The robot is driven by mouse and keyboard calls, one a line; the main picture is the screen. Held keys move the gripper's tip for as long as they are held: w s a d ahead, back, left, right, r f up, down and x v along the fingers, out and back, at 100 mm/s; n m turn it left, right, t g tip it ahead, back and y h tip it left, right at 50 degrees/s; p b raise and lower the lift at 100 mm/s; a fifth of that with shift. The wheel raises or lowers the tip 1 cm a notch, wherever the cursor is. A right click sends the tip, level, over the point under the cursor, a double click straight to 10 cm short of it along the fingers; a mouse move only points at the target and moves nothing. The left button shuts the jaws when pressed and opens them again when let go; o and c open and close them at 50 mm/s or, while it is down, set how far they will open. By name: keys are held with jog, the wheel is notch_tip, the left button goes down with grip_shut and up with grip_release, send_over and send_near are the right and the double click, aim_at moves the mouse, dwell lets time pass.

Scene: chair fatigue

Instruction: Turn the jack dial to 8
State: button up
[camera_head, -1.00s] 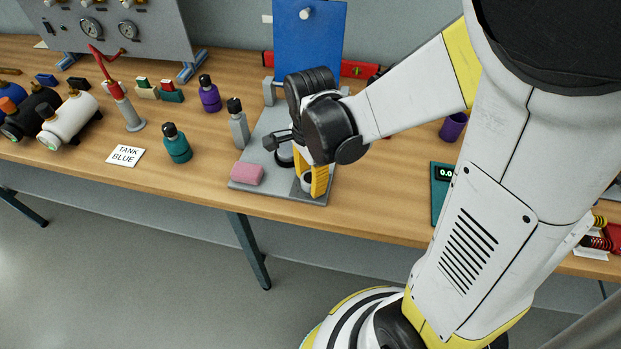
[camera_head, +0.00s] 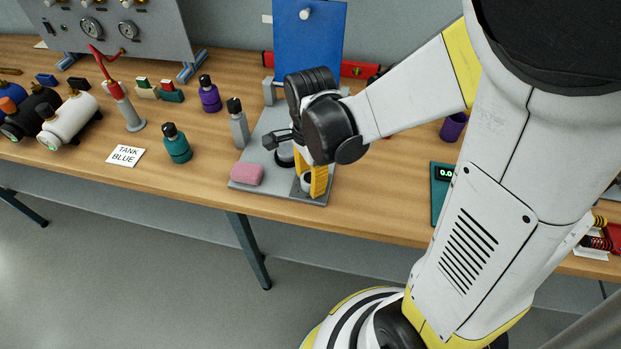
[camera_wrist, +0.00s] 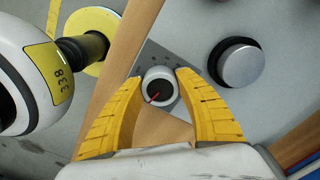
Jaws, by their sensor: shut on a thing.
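The dial (camera_wrist: 161,85) is a small round white knob with a dark grey face and a red pointer, on the grey base plate (camera_wrist: 205,105). In the wrist view the pointer aims to the lower left. In the head view my gripper (camera_head: 313,184) points down at the plate's front right corner, and the fingers hide part of the dial.
A silver disc with a black rim (camera_wrist: 241,64) is close beside the dial. A pink block (camera_head: 246,174) lies at the plate's front left. A grey bottle (camera_head: 238,128) and a blue upright panel (camera_head: 308,45) stand behind. The table's front edge is close.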

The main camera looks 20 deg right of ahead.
aim_at(310, 179)
jog(key=o, duration=1.2)
jog(key=shift+a, duration=0.1)
jog(key=shift+r, duration=0.1)
notch_tip(310, 179, up, 12)
jog(key=shift+s, duration=0.1)
